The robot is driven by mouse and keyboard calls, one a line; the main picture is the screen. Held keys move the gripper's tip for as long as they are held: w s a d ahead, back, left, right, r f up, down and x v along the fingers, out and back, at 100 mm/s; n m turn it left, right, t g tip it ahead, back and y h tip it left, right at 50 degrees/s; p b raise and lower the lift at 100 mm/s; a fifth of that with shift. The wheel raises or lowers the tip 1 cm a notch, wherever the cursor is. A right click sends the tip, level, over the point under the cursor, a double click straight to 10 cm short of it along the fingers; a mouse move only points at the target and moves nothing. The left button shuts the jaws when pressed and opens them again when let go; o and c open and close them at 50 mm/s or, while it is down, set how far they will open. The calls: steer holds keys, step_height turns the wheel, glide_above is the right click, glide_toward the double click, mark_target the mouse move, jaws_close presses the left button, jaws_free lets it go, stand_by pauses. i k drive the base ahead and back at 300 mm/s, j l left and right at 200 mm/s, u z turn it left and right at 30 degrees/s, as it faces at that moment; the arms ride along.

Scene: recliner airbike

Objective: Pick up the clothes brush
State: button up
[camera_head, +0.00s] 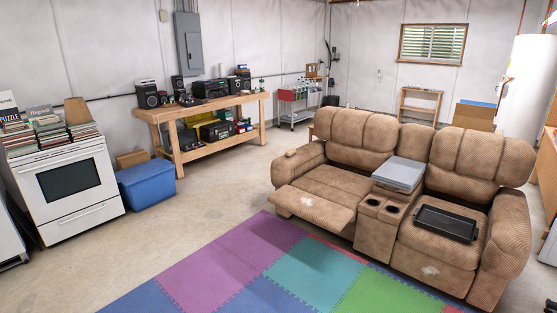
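I cannot make out the clothes brush for certain. A small light-brown object (291,153) lies on the left armrest of the tan recliner sofa (330,185); it is too small to tell whether it is the brush. A black tray (446,223) lies on the right seat. A grey flat box (399,174) rests on the sofa's middle console, behind two cup holders. The left footrest is raised. My gripper is not in view.
Coloured foam mats (216,261) cover the floor in front of the sofa. A white stove (70,188) with books and a blue bin (147,185) stand at left. A wooden workbench (150,115) with audio gear is behind. Bare concrete lies between.

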mark_target(291, 152)
steer(key=i+l+z, duration=0.2)
steer(key=i, duration=2.45)
steer(key=i+u, duration=0.2)
steer(key=i, duration=0.8)
steer(key=i+j+u, duration=0.95)
steer(key=i, duration=0.5)
steer(key=i+u, duration=0.4)
steer(key=i, duration=0.55)
steer(key=i+z, duration=0.9)
steer(key=i+j+z, duration=0.2)
steer(key=z, duration=0.25)
steer(key=i+l+z, duration=0.1)
steer(key=z, duration=0.4)
steer(key=i+z, duration=0.25)
steer(key=z, duration=0.2)
steer(key=i+z, duration=0.2)
steer(key=z, duration=0.3)
steer(key=i+j+z, duration=0.1)
steer(key=z, duration=0.35)
steer(key=i+j+z, duration=0.2)
steer(key=z, duration=0.3)
steer(key=i+j+z, duration=0.15)
steer(key=z, duration=0.15)
steer(key=i+j+z, duration=0.2)
steer(key=z, duration=0.15)
steer(key=i, duration=0.1)
